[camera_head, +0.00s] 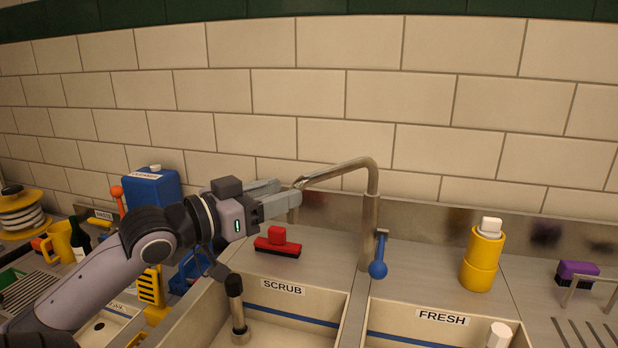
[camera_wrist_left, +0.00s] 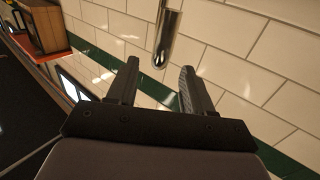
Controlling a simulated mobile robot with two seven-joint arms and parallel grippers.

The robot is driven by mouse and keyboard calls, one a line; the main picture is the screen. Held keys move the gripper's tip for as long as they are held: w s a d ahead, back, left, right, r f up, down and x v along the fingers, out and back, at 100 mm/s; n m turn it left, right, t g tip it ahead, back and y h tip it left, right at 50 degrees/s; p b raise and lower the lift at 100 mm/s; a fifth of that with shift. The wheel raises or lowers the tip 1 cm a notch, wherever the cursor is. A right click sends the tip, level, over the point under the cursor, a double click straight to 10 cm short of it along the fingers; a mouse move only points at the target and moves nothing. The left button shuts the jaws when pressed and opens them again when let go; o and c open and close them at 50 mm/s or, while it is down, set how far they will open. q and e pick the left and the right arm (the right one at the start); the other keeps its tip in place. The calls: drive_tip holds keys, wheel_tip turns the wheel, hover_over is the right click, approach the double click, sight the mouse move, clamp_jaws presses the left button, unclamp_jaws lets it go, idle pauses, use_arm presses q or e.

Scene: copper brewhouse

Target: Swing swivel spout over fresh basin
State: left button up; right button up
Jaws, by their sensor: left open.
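The swivel spout (camera_head: 350,166) is a metal tube on an upright post behind the divider between the two basins. Its arm reaches left, so its outlet end is over the scrub side. The fresh basin (camera_head: 440,332) is right of the post, labelled FRESH. My left gripper (camera_head: 288,192) is open at the spout's outlet end, with fingers on either side of it. In the left wrist view the spout's tube end (camera_wrist_left: 167,40) lies just ahead of and between the two fingertips (camera_wrist_left: 159,66). Contact cannot be told.
The scrub basin (camera_head: 282,308) holds a black-topped upright pipe (camera_head: 236,300). A red brush (camera_head: 277,242) lies behind it. A yellow bottle (camera_head: 483,258) and purple brush (camera_head: 577,270) stand right. A blue jug (camera_head: 153,190) is left, near my arm. A tiled wall is close behind.

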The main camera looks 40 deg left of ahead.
sight(309, 182)
use_arm(q)
drive_tip(key=shift+w+d+r, duration=0.1)
drive_tip(key=shift+w+r, duration=0.1)
drive_tip(key=shift+w, duration=0.45)
drive_tip(key=shift+w+d+f+p, duration=0.15)
drive_tip(key=shift+w+p, duration=0.1)
drive_tip(key=shift+w, duration=1.2)
drive_tip(key=shift+w+d+r+p, duration=0.1)
drive_tip(key=shift+w+d+p, duration=0.1)
drive_tip(key=shift+w, duration=1.25)
clamp_jaws()
